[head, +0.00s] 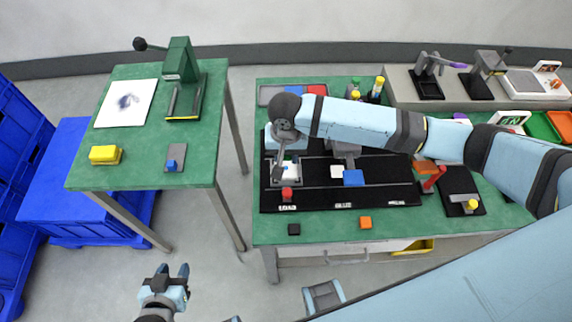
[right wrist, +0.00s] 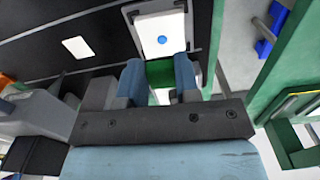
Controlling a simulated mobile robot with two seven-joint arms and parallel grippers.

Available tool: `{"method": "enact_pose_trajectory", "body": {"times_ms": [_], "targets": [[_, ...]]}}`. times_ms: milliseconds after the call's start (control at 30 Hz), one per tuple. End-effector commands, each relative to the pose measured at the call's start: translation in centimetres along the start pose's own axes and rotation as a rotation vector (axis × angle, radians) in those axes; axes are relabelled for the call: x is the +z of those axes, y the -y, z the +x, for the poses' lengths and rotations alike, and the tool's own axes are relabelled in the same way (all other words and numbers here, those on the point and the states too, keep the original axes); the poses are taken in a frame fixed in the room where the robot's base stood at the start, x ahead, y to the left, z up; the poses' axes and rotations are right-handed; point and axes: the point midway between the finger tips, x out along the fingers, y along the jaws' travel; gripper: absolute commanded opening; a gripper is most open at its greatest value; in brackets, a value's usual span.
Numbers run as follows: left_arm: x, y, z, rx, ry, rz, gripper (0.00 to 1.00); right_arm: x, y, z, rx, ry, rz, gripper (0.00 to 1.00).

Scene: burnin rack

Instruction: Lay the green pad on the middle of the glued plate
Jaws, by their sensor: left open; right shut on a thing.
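The glued plate is a white plate (right wrist: 148,38) with a round blue spot at its middle. It sits in a dark-edged holder at the top of the right wrist view. In the head view the plate (head: 291,171) shows in the left station of the black board. My right gripper (right wrist: 159,62) is shut on the green pad (right wrist: 160,73), which shows between its two fingers beside the plate in the picture. The gap between pad and plate cannot be told. In the head view my right wrist hides the pad. My left gripper (head: 172,272) is open and empty, over the floor.
The black board (head: 325,195) on the green table also carries a blue block (head: 353,177) and a red block (head: 287,194). Small black and orange (head: 365,222) blocks lie in front. A second green table (head: 135,175) at left holds a press and a yellow block (head: 105,155).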

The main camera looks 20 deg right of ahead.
Motion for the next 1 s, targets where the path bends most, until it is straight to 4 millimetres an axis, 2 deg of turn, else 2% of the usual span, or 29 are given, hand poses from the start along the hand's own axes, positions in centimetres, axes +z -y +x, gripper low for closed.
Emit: {"method": "enact_pose_trajectory", "body": {"times_ms": [267, 500, 867, 900, 1000], "targets": [[-0.4, 0.1, -0.1, -0.002, -0.007, 0.000, 0.43, 0.0, 0.0, 2.3, 0.001, 0.000, 0.000, 0.09], [-0.3, 0.1, -0.1, -0.002, -0.007, 0.000, 0.43, 0.0, 0.0, 5.5, 0.000, 0.000, -0.001, 0.09], [-0.1, 0.1, -0.2, -0.001, -0.001, 0.000, 0.43, 0.0, 0.0, 5.8, -0.001, 0.000, -0.001, 0.09], [-0.1, 0.1, -0.1, -0.001, 0.000, 0.000, 0.43, 0.0, 0.0, 5.9, -0.001, -0.001, -0.001, 0.37], [-0.1, 0.1, -0.1, -0.001, 0.000, 0.000, 0.43, 0.0, 0.0, 5.9, -0.001, -0.001, -0.001, 0.56]]}}
